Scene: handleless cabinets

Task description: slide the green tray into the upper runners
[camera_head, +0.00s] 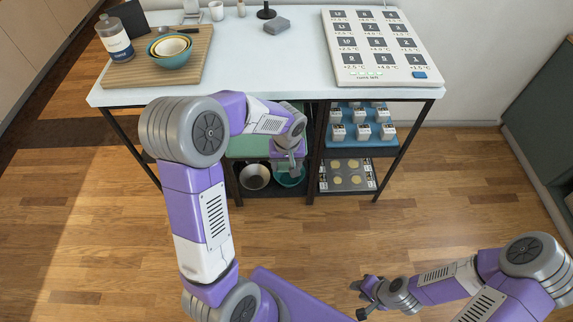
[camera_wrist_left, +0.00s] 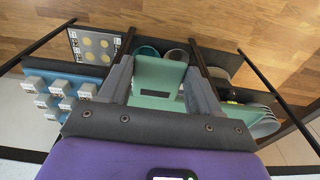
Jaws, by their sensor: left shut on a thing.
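The green tray (camera_head: 250,147) shows in the head view at the left bay of the rack under the table, partly hidden by my left arm. In the left wrist view its green front part (camera_wrist_left: 157,76) lies between the fingers of my left gripper (camera_wrist_left: 160,82), which is shut on it. More green with stacked plates (camera_wrist_left: 265,122) shows to the right of the fingers there. The left gripper (camera_head: 288,165) is at the front of the bay. How far the tray sits in its runners is hidden. My right gripper (camera_head: 359,298) is open and empty above the floor.
A metal bowl (camera_head: 255,176) and a teal bowl (camera_head: 289,176) stand below the green tray. In the right bay are a blue tray (camera_head: 345,142) with several grey blocks and a lower tray (camera_head: 347,176) with yellow discs. Dark posts flank the bays. The floor in front is clear.

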